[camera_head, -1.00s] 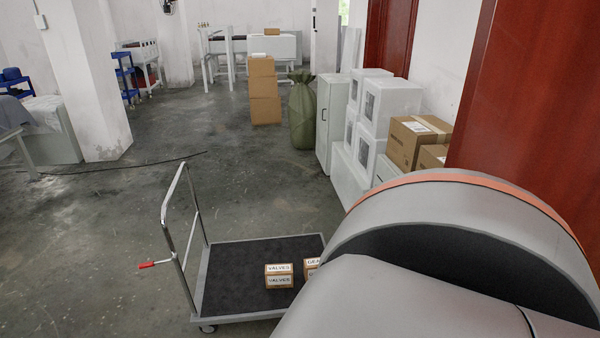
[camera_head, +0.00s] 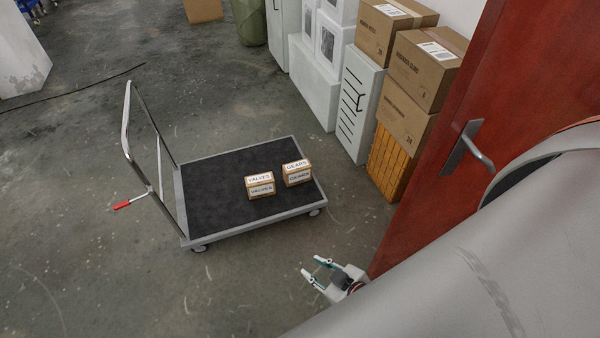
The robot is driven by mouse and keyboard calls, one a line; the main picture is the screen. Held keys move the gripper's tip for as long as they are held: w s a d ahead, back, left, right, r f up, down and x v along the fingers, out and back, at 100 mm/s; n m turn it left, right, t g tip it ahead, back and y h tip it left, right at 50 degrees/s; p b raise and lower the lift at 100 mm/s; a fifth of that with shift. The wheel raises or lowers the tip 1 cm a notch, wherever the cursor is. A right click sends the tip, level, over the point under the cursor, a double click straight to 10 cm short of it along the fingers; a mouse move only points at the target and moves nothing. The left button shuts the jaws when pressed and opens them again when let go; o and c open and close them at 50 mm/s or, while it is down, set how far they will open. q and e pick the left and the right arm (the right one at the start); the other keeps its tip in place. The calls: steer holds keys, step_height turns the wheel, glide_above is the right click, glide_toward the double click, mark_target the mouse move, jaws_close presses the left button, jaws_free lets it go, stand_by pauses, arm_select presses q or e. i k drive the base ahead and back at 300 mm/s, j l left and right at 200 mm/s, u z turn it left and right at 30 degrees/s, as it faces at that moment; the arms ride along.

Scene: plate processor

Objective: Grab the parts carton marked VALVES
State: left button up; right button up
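The parts carton marked VALVES (camera_head: 260,187) is a small brown box with white labels on its top and front. It sits on the dark deck of the platform cart (camera_head: 212,207). A like carton marked GEARS (camera_head: 297,173) stands just to its right, with a narrow gap between them. My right gripper (camera_head: 315,270) is below and to the right of the cart in the picture, apart from both cartons. Its two fingers are spread with nothing between them. My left gripper is not in view.
The cart has an upright metal handle (camera_head: 127,118) at its left end and a red lever (camera_head: 122,205). A red door (camera_head: 440,170) with a lever handle stands at the right. Stacked cartons (camera_head: 425,70) and white cabinets line the wall behind. Floor left of the cart is clear.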

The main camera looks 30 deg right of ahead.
mark_target(262, 185)
steer(key=i+j+z, duration=0.1)
steer(key=z, duration=0.35)
steer(key=i+j+z, duration=0.15)
steer(key=z, duration=0.3)
steer(key=i+j+z, duration=0.2)
steer(key=z, duration=0.25)
steer(key=i+j+z, duration=0.15)
steer(key=z, duration=0.15)
steer(key=i+j+z, duration=0.1)
steer(key=j+z, duration=0.15)
steer(key=j, duration=0.2)
steer(key=i+j+z, duration=0.1)
steer(key=j+z, duration=0.2)
steer(key=i+j+z, duration=0.1)
steer(key=i+j, duration=0.25)
steer(key=j, duration=0.25)
steer(key=z, duration=0.05)
